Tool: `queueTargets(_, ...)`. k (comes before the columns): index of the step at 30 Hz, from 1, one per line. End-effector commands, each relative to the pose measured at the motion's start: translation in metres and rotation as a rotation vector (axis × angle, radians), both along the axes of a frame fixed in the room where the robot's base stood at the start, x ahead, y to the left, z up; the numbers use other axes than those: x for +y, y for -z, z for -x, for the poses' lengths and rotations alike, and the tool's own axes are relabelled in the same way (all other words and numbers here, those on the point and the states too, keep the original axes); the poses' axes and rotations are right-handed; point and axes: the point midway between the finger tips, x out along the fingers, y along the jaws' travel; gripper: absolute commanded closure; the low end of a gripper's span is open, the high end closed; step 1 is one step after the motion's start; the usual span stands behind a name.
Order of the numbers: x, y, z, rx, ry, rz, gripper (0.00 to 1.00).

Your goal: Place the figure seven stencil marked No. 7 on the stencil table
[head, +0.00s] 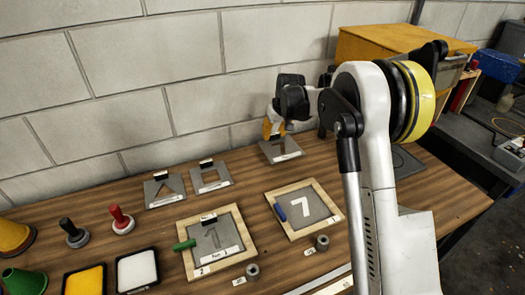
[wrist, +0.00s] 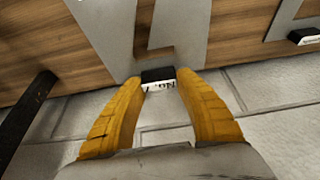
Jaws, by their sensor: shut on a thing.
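My gripper (wrist: 160,82) is shut on the black handle of the figure seven stencil (wrist: 186,32), a grey metal plate with an angular cutout. A white label reading "No. 7" shows upside down between the yellow fingers in the wrist view. In the head view my gripper (head: 272,128) is at the back of the wooden table by the wall, above the same stencil (head: 290,153). I cannot tell whether the plate touches the table. Two wooden-framed boards stand in front, marked 2 (head: 187,255) and 1 (head: 318,228); I cannot tell which place is the stencil table.
Two other grey stencils (head: 164,190) (head: 211,179) lie left of it at the back. Board 2 carries a stencil and green peg; board 1 shows a white 7 and blue peg. Stamps, pads and cones stand at left. The block wall is close behind; a yellow-topped cabinet (head: 385,40) is right.

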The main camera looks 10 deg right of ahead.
Motion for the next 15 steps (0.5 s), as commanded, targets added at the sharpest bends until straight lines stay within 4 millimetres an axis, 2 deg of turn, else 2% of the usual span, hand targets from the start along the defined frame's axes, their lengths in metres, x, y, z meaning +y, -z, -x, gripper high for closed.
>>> queueTargets(1,0.009,0.008,-0.004,0.000,-0.002,0.001,0.99)
queueTargets(6,0.022,0.016,-0.012,0.000,0.000,0.001,0.99)
queueTargets(10,0.024,0.025,-0.013,0.000,0.000,0.001,0.99)
queueTargets(15,0.024,0.053,-0.013,0.000,0.000,0.001,0.99)
